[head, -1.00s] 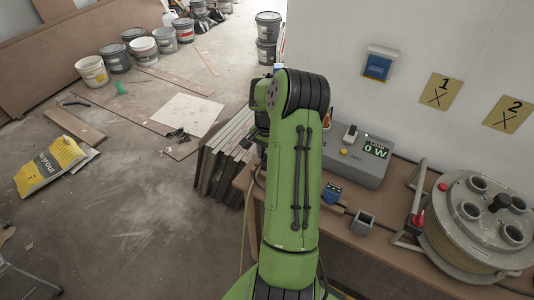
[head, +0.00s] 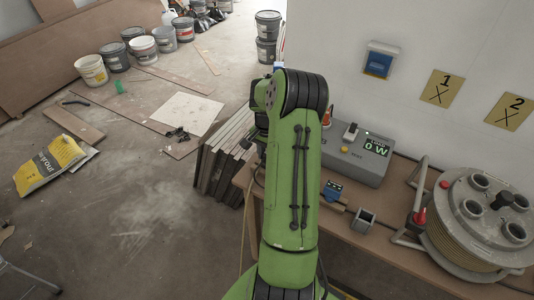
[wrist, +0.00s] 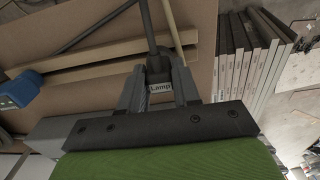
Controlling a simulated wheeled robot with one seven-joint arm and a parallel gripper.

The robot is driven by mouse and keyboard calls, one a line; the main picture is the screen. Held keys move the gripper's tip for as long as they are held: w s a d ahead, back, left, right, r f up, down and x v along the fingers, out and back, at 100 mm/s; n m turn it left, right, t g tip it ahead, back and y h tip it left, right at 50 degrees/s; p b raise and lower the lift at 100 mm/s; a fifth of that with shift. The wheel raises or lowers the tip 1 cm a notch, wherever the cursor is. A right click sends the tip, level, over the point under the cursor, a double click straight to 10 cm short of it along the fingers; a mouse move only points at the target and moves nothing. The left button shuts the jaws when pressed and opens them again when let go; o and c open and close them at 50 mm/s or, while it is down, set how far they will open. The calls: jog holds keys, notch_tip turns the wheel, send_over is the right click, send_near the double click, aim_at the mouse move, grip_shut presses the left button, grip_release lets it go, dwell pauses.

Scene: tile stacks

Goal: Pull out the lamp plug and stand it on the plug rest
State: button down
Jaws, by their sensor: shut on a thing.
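In the head view my gripper and the plug are hidden behind my green arm. A small grey open-topped square holder (head: 363,221) stands on the wooden bench (head: 405,262); it may be the plug rest, and it looks empty.
A grey meter box (head: 358,160) reading 0 W stands at the back of the bench. A blue device (head: 333,191) sits left of the holder, and a cable reel (head: 477,225) to the right. Dark-edged panels (head: 224,155) lean at the bench's left end.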

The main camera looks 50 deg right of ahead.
jog(key=shift+f+b, duration=0.4)
jog(key=shift+f, duration=0.25)
jog(key=c, duration=0.7)
grip_release()
jog(key=shift+c, duration=0.2)
jog(key=shift+r, duration=0.15)
jog(key=shift+r+p, duration=2.3)
jog(key=shift+r, duration=0.65)
notch_tip(320, 180, up, 16)
jog(key=p, duration=0.2)
jog(key=shift+f, duration=0.15)
